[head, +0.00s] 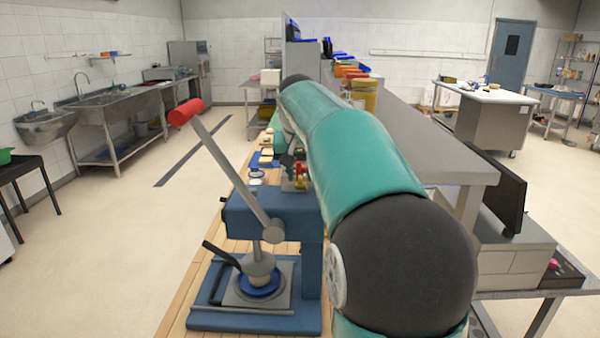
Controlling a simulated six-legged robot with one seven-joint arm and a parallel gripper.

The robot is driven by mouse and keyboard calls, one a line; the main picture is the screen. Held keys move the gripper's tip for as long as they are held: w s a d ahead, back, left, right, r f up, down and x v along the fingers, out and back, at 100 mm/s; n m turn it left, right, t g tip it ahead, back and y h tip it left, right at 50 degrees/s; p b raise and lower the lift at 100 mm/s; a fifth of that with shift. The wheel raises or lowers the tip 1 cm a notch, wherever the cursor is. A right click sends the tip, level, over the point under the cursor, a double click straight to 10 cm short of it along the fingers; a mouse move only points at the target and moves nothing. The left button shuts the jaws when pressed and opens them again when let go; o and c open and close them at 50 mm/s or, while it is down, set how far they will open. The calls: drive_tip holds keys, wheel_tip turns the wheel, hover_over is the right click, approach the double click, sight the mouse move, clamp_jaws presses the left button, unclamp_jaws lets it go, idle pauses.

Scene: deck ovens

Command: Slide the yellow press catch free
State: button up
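A blue lever press (270,216) stands on the wooden worktop in front of me. Its grey lever slants up to the left and ends in a red grip (186,112). A round plunger hangs over a dark blue dish (260,286) on the press base. A small red and yellow item (301,172) shows at the back of the press top, beside my arm. I cannot tell whether it is the yellow catch or a thing behind the press. My teal and black arm covers the right side of the press. My gripper is not visible.
Small items, including pale pieces on a blue mat (266,161), lie farther along the wooden worktop (178,318). A long grey counter (420,150) and a dark screen (494,190) stand to the right. Open floor (110,240) lies to the left.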

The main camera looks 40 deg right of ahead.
sight(287, 184)
drive_tip(key=shift+f, duration=0.2)
drive_tip(key=shift+c, duration=0.4)
clamp_jaws()
drive_tip(key=shift+w+a, duration=0.95)
drive_tip(key=shift+a, duration=0.25)
drive_tip(key=shift+o, duration=0.4)
unclamp_jaws()
drive_tip(key=shift+w+a, duration=0.1)
drive_tip(key=shift+w, duration=0.05)
